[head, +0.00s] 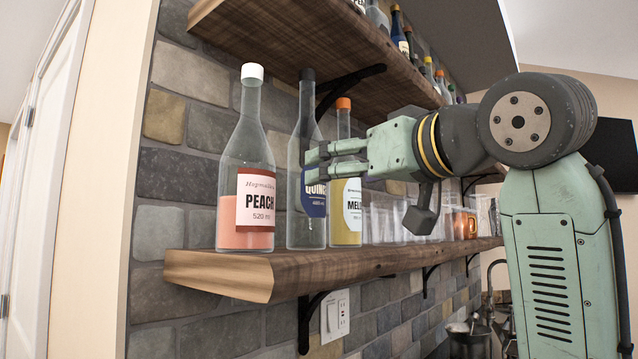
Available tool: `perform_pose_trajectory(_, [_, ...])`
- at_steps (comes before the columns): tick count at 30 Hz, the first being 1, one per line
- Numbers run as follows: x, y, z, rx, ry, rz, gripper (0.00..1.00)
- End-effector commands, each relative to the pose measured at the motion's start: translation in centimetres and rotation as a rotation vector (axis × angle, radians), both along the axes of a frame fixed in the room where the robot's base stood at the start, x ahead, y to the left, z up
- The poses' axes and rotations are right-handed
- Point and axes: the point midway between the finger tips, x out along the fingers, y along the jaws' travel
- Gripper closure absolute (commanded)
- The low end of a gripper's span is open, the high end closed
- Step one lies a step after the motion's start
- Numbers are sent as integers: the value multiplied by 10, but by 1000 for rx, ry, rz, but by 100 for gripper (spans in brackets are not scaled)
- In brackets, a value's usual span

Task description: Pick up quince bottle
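The quince bottle (304,223) is clear glass with a black cap and a blue label. It stands upright on the lower wooden shelf (270,271), between the peach bottle (243,222) and the melon bottle (346,233). My gripper (316,163) reaches in from the right at the height of the quince bottle's label. Its fingertips overlap the right side of that bottle in the picture and hide part of the label and of the melon bottle. I cannot tell whether the fingers touch the glass or how far apart they are.
The peach bottle, with a white cap, stands close on the left near the shelf end. The orange-capped melon bottle is close on the right. Several glasses (385,221) and a copper mug (464,223) stand further right. An upper shelf (300,40) and its black bracket (345,85) hang above.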

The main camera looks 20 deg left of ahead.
Motion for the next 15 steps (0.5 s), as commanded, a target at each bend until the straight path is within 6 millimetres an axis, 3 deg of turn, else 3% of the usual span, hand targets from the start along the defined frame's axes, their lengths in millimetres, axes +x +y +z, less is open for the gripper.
perform_pose_trajectory(15, [37, 46, 2, -5, 4, -1, 26])
